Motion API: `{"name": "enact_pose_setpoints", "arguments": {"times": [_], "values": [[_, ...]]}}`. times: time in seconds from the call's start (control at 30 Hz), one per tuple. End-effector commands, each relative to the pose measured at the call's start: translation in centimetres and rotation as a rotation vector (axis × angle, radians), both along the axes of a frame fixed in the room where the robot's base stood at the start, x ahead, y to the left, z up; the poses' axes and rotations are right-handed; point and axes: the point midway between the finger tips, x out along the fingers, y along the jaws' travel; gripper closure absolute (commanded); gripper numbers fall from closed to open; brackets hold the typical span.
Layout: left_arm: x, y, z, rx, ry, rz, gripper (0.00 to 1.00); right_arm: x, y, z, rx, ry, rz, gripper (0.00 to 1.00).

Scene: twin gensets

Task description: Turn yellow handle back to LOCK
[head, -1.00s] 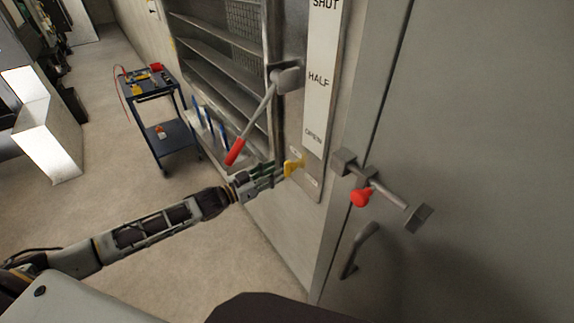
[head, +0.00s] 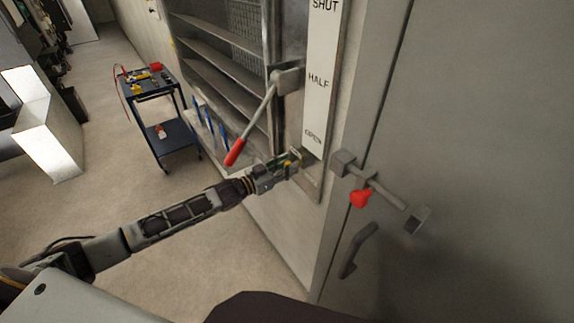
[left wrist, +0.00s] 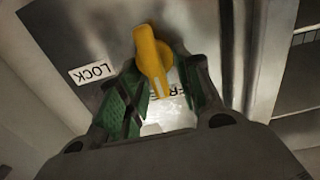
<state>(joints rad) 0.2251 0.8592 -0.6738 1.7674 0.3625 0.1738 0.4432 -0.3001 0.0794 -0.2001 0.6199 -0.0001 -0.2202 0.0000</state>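The yellow handle (left wrist: 153,60) sits on a grey metal plate in the left wrist view. Its narrow end points down toward a partly covered label reading like "FREE" (left wrist: 172,88). The LOCK label (left wrist: 92,72) is to the left of the handle. My left gripper (left wrist: 164,100) is open, with its green-padded fingers on either side of the handle's narrow end; I cannot tell whether they touch it. In the head view my left gripper (head: 298,160) reaches the plate below the SHUT/HALF/OPEN scale and mostly hides the handle. My right gripper is not in view.
A red-gripped lever (head: 253,122) hangs just above my left gripper, beside the scale (head: 318,85). To the right are a bolt with a red knob (head: 361,198) and a door handle (head: 358,250). A blue tool cart (head: 160,115) stands at the left on open floor.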

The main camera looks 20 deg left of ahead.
Motion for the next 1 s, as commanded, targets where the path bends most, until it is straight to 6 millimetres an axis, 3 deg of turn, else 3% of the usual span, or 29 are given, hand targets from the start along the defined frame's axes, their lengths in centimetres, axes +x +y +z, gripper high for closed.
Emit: {"name": "enact_pose_setpoints", "arguments": {"times": [0.37, 0.63, 1.0], "values": [[0.14, -0.12, 0.0, 0.0, 0.0, 0.0, 0.65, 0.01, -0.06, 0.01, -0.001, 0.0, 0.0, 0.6], [0.13, -0.11, 0.0, 0.0, 0.0, 0.0, 1.0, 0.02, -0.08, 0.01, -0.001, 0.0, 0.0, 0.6], [0.09, -0.16, 0.0, 0.017, -0.014, 0.0, 1.0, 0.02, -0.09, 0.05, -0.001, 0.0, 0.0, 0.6]]}}
